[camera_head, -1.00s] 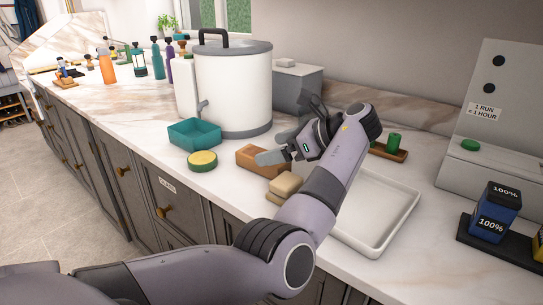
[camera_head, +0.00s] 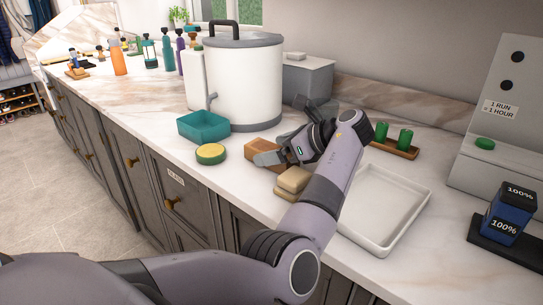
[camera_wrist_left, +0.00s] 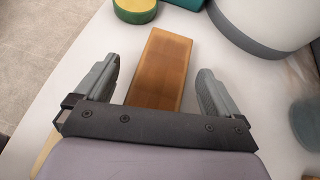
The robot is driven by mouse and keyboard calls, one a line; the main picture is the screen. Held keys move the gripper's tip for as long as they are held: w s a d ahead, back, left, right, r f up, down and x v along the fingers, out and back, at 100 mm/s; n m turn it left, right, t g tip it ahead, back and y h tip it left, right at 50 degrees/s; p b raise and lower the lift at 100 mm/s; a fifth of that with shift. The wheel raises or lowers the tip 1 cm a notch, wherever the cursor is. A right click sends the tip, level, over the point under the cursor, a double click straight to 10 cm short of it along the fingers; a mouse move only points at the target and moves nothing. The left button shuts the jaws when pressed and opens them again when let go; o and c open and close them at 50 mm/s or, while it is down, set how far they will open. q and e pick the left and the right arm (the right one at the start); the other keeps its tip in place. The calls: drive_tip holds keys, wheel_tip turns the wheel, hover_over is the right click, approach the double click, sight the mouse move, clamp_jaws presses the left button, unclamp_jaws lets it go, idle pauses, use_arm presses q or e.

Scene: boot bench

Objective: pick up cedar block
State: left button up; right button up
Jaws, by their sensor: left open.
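The cedar block (camera_head: 258,147) is an orange-brown brick lying on the marble counter, partly hidden behind my left gripper in the head view. My left gripper (camera_head: 284,134) is open above the block's near end, coming from the right. In the left wrist view the block (camera_wrist_left: 158,70) lies lengthwise between the two spread grey fingers of the left gripper (camera_wrist_left: 158,77), with a gap on each side. Its near end is hidden behind the gripper's dark palm bar. I cannot tell how high the fingertips are above the counter. My right gripper is not in view.
A green-and-yellow round tin (camera_head: 211,153) and a teal open box (camera_head: 203,127) stand left of the block. A large white pot (camera_head: 243,85) stands behind. Pale stacked blocks (camera_head: 292,183) and a white tray (camera_head: 424,205) are near my arm. A wooden holder (camera_head: 395,148) carries green cylinders.

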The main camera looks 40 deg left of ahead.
use_arm(q)
drive_tip(key=c, duration=1.3)
drive_tip(key=shift+r, duration=0.2)
